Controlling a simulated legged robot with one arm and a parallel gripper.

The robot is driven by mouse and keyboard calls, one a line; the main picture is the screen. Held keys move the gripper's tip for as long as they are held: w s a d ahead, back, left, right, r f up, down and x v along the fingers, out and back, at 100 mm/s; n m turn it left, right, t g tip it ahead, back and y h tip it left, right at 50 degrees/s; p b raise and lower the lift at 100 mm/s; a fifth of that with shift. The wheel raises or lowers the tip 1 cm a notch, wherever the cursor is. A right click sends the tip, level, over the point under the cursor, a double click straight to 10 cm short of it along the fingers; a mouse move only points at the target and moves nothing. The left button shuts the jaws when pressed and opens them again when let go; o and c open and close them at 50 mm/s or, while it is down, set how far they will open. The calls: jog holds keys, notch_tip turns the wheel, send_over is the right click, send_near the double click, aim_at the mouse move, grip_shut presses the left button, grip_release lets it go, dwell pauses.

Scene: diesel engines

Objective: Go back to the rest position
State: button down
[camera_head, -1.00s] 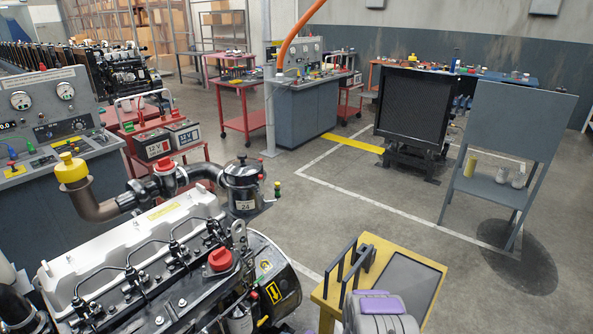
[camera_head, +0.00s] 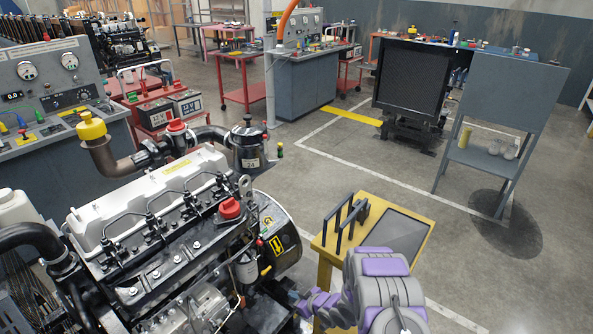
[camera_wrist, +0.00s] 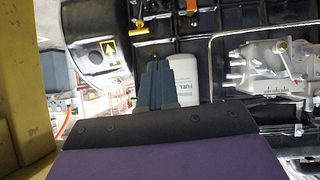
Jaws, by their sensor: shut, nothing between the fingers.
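My arm shows in grey and purple at the bottom right of the head view, in front of the yellow stand (camera_head: 427,222). My gripper (camera_head: 303,302) is at the arm's left end, low beside the right side of the diesel engine (camera_head: 165,240). In the wrist view my gripper (camera_wrist: 157,75) is shut, its dark fingers together with nothing between them. A white fuel filter (camera_wrist: 187,75) shows just behind the fingers, partly hidden by them. I cannot tell whether the fingers touch it.
The yellow stand's edge also fills the left of the wrist view (camera_wrist: 20,85). A grey sloped panel stand (camera_head: 507,95) is at the right, and a black radiator (camera_head: 410,78) stands beyond it. Open floor (camera_head: 355,160) lies between the engine and the radiator.

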jog(key=w+d+r+m+h, duration=0.25)
jog(key=d+r+h, duration=0.25)
jog(key=d+r, duration=0.7)
jog(key=s+d+r+m+g+h, duration=0.1)
jog(key=s+d+r+h, duration=0.15)
jog(key=s+r, duration=0.35)
jog(key=s+d+r+m+g+h, duration=0.2)
jog(key=s+d+r, duration=0.15)
jog(key=r, duration=0.55)
jog(key=s+d+r+m+g, duration=0.1)
jog(key=s+r+g, duration=0.1)
jog(key=s+r, duration=0.45)
jog(key=s+r+m+g, duration=0.1)
jog(key=s+r+m, duration=0.15)
jog(key=s, duration=0.75)
jog(key=s+a+r+g, duration=0.2)
jog(key=s+r, duration=0.1)
jog(key=s, duration=0.8)
jog(key=s+a+r+m+g+y, duration=0.1)
jog(key=s+a+r, duration=0.1)
jog(key=s, duration=0.8)
jog(key=shift+s+r+g, duration=0.4)
